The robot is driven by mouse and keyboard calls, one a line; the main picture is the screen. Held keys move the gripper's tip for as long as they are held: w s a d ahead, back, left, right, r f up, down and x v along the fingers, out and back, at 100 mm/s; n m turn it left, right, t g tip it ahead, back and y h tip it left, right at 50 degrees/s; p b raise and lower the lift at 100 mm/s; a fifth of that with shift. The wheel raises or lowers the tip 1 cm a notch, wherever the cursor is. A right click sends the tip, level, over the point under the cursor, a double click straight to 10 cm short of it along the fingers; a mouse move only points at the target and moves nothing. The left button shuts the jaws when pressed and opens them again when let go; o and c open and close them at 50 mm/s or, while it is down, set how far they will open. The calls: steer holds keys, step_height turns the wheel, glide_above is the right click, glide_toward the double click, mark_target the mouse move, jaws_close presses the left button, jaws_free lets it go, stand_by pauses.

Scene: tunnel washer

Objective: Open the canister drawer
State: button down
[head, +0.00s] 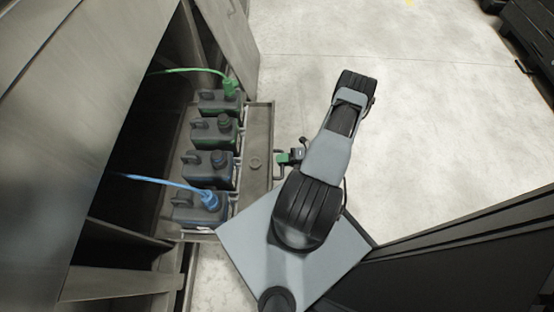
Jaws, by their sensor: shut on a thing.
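The canister drawer (258,140) is a grey metal tray at the left, standing partly out of the cabinet. Several dark canisters stand in a row in it. The far one (221,103) has a green cap and a green hose, and the near one (200,209) has a blue cap and a blue hose. My gripper (282,158) is at the drawer's front edge, on the right side of the drawer. It is shut on the drawer's front, at what looks like its handle; the exact hold is small and partly hidden.
The metal cabinet (75,75) fills the left side, with an open door panel (229,45) beyond the drawer. Pale floor (430,130) is clear to the right of my arm. Dark equipment (530,40) stands at the far right, and a dark panel (470,260) at the lower right.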

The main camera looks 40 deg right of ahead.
steer(key=shift+s, duration=0.1)
steer(key=c, duration=1.1)
jaws_free()
steer(key=p+v, duration=0.2)
steer(key=v, duration=1.1)
steer(key=shift+s+d, duration=0.2)
steer(key=shift+d, duration=0.15)
